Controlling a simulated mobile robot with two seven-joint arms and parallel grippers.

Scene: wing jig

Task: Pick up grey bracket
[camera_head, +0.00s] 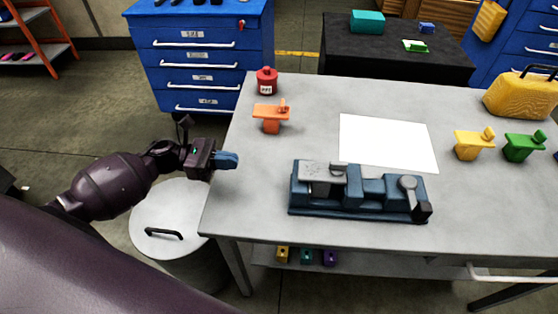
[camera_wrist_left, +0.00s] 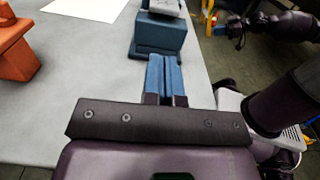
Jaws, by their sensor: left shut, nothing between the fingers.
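The grey bracket (camera_head: 318,171) appears as a flat grey piece on the left part of the blue vise (camera_head: 350,212) on the table. In the left wrist view, the grey piece (camera_wrist_left: 166,6) is at the top edge, cut off, above the vise's blue end (camera_wrist_left: 158,34). My left gripper (camera_head: 230,160) is at the table's left edge, to the left of the vise and apart from it. Its blue fingers (camera_wrist_left: 166,62) are shut together and empty, pointing towards the vise. What seems to be my right gripper (camera_wrist_left: 238,36) shows small and dark in the left wrist view.
An orange bracket (camera_head: 270,117) and a red canister (camera_head: 266,80) stand at the table's back left. A white sheet (camera_head: 388,143) lies behind the vise. Yellow (camera_head: 474,144) and green (camera_head: 523,146) brackets stand at the right. The table (camera_head: 255,205) is bare left of the vise.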

